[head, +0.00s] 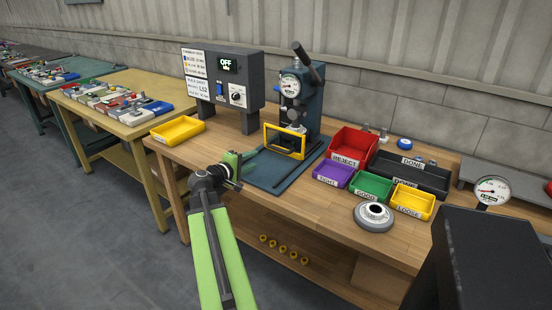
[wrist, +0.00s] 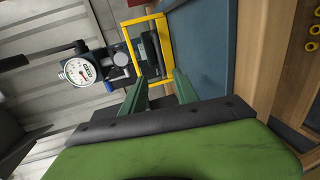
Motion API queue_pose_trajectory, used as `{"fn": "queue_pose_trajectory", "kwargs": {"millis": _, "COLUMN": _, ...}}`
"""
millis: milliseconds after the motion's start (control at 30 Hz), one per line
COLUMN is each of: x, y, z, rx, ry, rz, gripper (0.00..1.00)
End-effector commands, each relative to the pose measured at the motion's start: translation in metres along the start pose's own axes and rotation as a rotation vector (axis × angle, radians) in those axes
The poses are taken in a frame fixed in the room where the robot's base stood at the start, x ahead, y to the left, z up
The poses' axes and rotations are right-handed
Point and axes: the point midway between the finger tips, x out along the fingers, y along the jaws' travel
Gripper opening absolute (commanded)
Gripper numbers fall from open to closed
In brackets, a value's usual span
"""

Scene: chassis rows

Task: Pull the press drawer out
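The press (head: 288,97) stands on the wooden bench, a dark blue column with a round dial gauge and a black lever. A yellow frame (head: 285,154) stands upright at its front, with dark parts behind it; the frame also shows in the wrist view (wrist: 127,47). A flat blue-grey plate (head: 270,178) lies at the press foot. I cannot tell which part is the drawer. My gripper (head: 248,156) is left of the plate, pointing towards the press. In the wrist view my gripper (wrist: 160,78) has its two green fingers apart, with nothing between them, short of the frame.
A control box (head: 223,80) reading OFF stands left of the press, near an empty yellow bin (head: 177,130). Right of the press are a red reject bin (head: 352,145), purple, green, yellow and black bins, and a round metal part (head: 373,216). The bench's front left is clear.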

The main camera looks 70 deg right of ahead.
Motion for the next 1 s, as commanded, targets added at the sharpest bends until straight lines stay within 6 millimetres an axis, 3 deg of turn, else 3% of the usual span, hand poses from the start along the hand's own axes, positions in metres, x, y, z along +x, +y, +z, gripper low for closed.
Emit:
{"fn": "queue_pose_trajectory", "kwargs": {"millis": 167, "x": 0.019, "y": -0.001, "z": 0.000, "rx": 0.002, "ry": -0.004, "rz": -0.002, "gripper": 0.36}}
{"fn": "queue_pose_trajectory", "kwargs": {"millis": 700, "x": 0.149, "y": -0.002, "z": 0.000, "rx": 0.003, "ry": -0.004, "rz": -0.004, "gripper": 0.36}}
{"fn": "queue_pose_trajectory", "kwargs": {"millis": 833, "x": 0.166, "y": -0.002, "z": 0.000, "rx": 0.003, "ry": -0.003, "rz": -0.004, "gripper": 0.36}}
{"fn": "queue_pose_trajectory", "kwargs": {"millis": 1000, "x": 0.174, "y": -0.001, "z": 0.001, "rx": 0.002, "ry": -0.002, "rz": -0.004, "gripper": 0.36}}
